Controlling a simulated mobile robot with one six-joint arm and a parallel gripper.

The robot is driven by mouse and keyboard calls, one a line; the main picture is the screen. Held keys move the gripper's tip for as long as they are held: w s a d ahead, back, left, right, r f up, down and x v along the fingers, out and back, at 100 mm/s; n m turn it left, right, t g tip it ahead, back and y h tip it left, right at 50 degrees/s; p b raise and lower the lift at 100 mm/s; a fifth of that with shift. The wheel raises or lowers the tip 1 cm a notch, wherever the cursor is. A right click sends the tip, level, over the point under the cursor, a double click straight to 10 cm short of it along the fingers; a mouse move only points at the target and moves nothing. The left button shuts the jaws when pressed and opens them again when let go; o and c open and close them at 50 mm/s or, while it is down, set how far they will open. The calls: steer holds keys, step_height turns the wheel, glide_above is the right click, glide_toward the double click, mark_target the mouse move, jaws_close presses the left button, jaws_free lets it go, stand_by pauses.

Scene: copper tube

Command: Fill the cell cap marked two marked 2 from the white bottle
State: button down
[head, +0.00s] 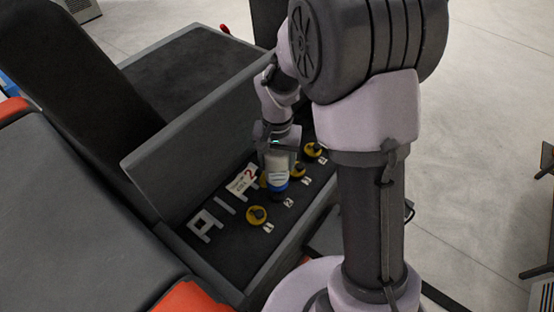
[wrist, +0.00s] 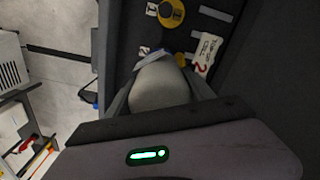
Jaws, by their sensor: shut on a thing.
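My gripper (head: 278,150) is shut on the white bottle (head: 277,168). The bottle's blue end (head: 278,183) points down, over the row of yellow caps near the label 2 (head: 288,203). In the wrist view the bottle (wrist: 160,85) fills the space between the fingers. The cap marked 2 (head: 264,180) is mostly hidden behind the bottle in the head view; a yellow edge of it (wrist: 181,60) shows past the bottle in the wrist view. I cannot tell whether the bottle touches it.
Yellow caps 1 (head: 257,215), 3 (head: 298,170) and 4 (head: 313,150) stand in the same row. A white tag with a red 2 (head: 241,182) lies beside them. The raised grey panel (head: 190,145) borders the dark tray on the left.

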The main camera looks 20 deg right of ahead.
steer(key=shift+f, duration=0.1)
stand_by(0.6)
steer(key=shift+f+b, duration=1.45)
steer(key=shift+b, duration=0.1)
stand_by(1.7)
steer(key=shift+r+p, duration=3.35)
steer(key=shift+r, duration=1.25)
steer(key=shift+f, duration=0.1)
